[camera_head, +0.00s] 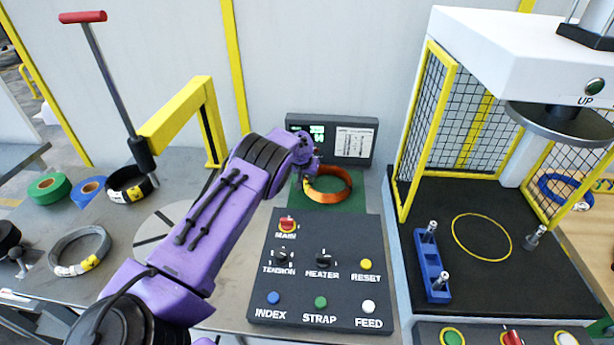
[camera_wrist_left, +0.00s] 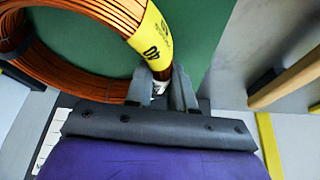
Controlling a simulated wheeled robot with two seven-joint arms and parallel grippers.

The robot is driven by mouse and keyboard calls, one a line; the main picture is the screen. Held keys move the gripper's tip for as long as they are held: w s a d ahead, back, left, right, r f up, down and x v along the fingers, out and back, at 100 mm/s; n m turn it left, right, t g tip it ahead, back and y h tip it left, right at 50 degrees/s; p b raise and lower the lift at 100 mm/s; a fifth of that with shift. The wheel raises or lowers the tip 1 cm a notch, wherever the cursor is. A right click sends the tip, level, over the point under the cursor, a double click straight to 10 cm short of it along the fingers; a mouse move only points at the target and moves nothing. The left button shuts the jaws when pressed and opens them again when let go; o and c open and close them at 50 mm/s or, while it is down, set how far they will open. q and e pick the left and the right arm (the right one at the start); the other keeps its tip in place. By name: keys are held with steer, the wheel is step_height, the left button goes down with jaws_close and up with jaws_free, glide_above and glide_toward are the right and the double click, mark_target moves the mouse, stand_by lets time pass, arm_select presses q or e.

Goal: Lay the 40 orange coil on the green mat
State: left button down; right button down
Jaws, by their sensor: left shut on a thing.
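The orange coil (camera_head: 329,184) is at the far end of the table, over the green mat (camera_head: 347,203). In the left wrist view the coil (camera_wrist_left: 75,62) fills the upper left and carries a yellow label. The green mat (camera_wrist_left: 190,30) shows behind and beside it. My right gripper is out of view.
A control panel (camera_head: 318,270) stands in front of the mat, and a display (camera_head: 340,137) stands behind it. A yellow post arm (camera_head: 180,115) rises at left. Grey (camera_head: 80,250) and black (camera_head: 128,184) coils lie left. A caged press (camera_head: 490,215) is right.

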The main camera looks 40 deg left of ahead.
arm_select(q)
steer(key=c, duration=1)
jaws_free()
steer(key=shift+s, duration=0.1)
steer(key=shift+r, duration=0.5)
steer(key=b+v, duration=0.2)
steer(key=v, duration=0.9)
steer(key=shift+s+d, duration=0.1)
steer(key=shift+s, duration=0.1)
